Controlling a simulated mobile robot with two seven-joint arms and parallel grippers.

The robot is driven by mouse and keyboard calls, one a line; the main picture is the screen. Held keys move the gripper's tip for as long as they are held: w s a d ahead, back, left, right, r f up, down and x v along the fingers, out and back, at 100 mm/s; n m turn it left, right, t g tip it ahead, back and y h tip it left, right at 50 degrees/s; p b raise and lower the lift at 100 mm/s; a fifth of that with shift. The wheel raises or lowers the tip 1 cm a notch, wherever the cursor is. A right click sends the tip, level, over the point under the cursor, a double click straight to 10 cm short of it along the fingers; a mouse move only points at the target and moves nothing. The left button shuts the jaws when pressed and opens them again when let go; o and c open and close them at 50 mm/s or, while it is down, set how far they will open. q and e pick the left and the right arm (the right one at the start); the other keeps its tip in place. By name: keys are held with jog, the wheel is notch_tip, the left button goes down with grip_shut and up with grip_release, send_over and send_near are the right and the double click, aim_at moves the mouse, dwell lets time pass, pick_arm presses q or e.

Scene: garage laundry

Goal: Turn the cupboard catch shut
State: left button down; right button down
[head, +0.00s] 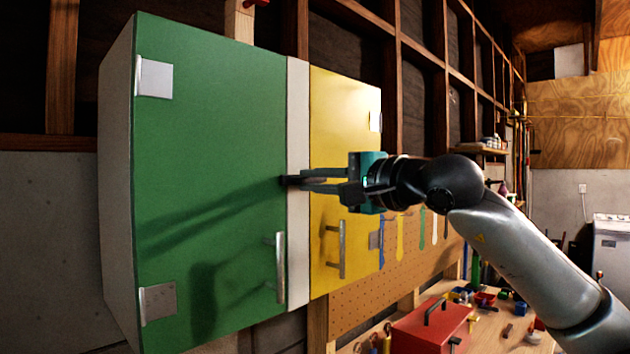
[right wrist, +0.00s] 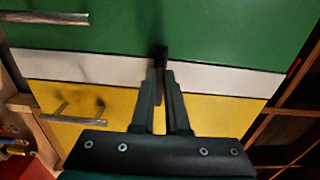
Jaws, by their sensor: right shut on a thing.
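The wall cupboard has a green door (head: 210,120) on the left and a yellow door (head: 345,110) on the right, both closed against the frame. A pale strip (head: 298,110) stands between them. The small dark catch (right wrist: 161,53) sits on this strip and reaches over the green door's edge in the right wrist view. My right gripper (head: 302,182) comes from the right across the yellow door, its fingers shut on the catch. In the head view the fingertips mostly hide the catch. My left gripper is not in view.
Bar handles stick out from the green door (head: 280,267) and the yellow door (head: 342,249), below my gripper. A pegboard with hanging tools (head: 375,295) is to the right. A red toolbox (head: 430,328) stands on the workbench below.

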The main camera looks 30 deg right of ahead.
dwell(0.3)
jog(key=c, duration=0.9)
grip_release()
jog(key=shift+s, duration=0.1)
jog(key=shift+b+v, duration=3.65)
jog(key=shift+v, duration=3.9)
jog(key=shift+d, duration=0.1)
